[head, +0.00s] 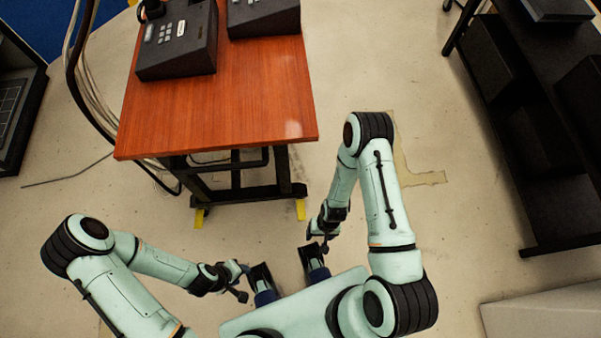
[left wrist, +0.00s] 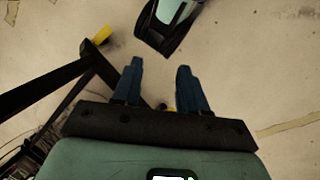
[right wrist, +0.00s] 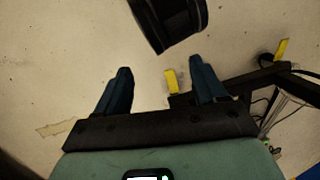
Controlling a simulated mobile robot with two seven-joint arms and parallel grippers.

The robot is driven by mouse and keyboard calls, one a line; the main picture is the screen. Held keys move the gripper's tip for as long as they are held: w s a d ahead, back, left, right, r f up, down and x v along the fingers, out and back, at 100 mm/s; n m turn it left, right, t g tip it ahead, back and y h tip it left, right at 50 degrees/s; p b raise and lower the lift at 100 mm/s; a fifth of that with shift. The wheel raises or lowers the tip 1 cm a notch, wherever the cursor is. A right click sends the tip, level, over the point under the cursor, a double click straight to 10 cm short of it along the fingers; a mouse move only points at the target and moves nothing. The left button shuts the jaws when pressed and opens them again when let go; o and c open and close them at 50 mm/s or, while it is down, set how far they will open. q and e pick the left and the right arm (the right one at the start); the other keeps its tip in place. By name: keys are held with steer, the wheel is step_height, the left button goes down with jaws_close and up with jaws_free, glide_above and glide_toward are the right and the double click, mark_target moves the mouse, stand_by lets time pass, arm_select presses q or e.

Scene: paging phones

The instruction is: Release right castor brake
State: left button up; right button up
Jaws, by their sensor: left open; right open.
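The right castor brake (head: 300,209) is a small yellow tab on the floor end of the table's black base frame (head: 235,191), under the right front of the table. In the right wrist view it shows as a yellow tab (right wrist: 171,80) between the finger lines, beyond the fingertips. My right gripper (head: 317,242) is open, empty and apart from it, a little below and right of it in the head view. My left gripper (head: 246,282) is open and empty, further down and left. A similar left yellow tab (head: 199,218) also shows.
The orange-brown tabletop (head: 228,100) carries dark phone units (head: 178,42). Cables (head: 88,100) hang at its left. A black shelf (head: 535,130) stands at the right, and a dark cabinet (head: 15,105) at the left. The floor right of the table is clear.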

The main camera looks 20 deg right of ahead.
steer(key=w+d+f+h+b, duration=0.1)
steer(key=w+f+b, duration=0.35)
steer(key=f, duration=0.35)
steer(key=w+d+f+h+b, duration=0.1)
steer(key=w+f+b, duration=0.35)
steer(key=f, duration=0.45)
arm_select(q)
steer(key=w+a+f+t+y+b, duration=0.1)
steer(key=w+a+f+b, duration=0.15)
steer(key=f, duration=0.55)
steer(key=w+a+f+t+b, duration=0.15)
steer(key=w+f, duration=0.25)
steer(key=f, duration=0.4)
arm_select(e)
steer(key=t, duration=0.1)
glide_toward(302, 217)
steer(key=shift+n, duration=0.4)
step_height(302, 217, down, 7)
steer(key=b, duration=0.4)
steer(key=shift+a+b, duration=0.15)
steer(key=shift+b, duration=0.2)
arm_select(q)
steer(key=s+a+f+n+g, duration=0.1)
steer(key=s+f+g, duration=0.3)
steer(key=s, duration=0.6)
steer(key=shift+a+f, duration=0.2)
steer(key=shift+f, duration=1.1)
arm_select(e)
steer(key=shift+f, duration=0.6)
